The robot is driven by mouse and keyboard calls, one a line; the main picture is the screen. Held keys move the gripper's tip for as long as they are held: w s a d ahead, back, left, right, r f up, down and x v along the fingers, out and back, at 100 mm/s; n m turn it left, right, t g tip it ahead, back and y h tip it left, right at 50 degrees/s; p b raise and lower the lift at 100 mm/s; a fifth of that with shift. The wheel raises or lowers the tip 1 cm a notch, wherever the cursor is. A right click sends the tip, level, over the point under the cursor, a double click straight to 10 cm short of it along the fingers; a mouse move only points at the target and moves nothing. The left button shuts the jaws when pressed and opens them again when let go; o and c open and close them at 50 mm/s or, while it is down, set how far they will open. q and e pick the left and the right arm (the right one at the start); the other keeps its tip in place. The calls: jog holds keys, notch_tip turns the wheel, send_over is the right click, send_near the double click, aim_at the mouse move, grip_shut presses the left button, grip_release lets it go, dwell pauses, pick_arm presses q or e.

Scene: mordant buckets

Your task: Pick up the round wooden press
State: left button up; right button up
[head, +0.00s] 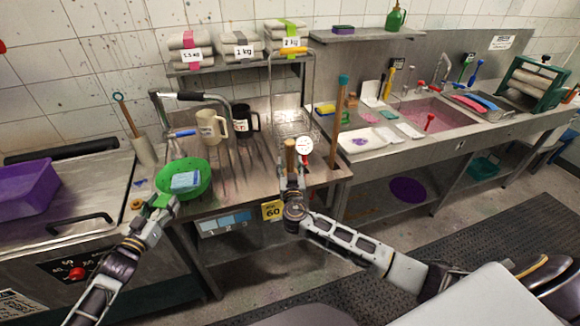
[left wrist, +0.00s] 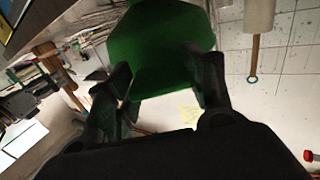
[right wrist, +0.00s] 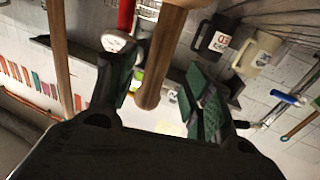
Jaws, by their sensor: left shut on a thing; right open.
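The wooden press shows as a thick, round-ended wooden handle (head: 290,154) at the front of the steel bench in the head view. In the right wrist view the handle (right wrist: 157,72) stands between the spread fingers; its lower part is out of view. My right gripper (head: 292,188) is open around or just in front of it; contact cannot be told. The green piece (left wrist: 160,45) fills the left wrist view.
A tall wooden pole with a teal top (head: 338,115) stands right of the press. A round dial (head: 304,145) is close beside it. Beige (head: 211,127) and black (head: 243,122) jugs stand behind. A yellow 60 tag (head: 272,210) hangs at the bench front.

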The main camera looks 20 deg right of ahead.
aim_at(290, 160)
jog(key=shift+w, duration=0.15)
jog(key=shift+x, duration=2.45)
jog(key=shift+d, duration=0.15)
grip_shut()
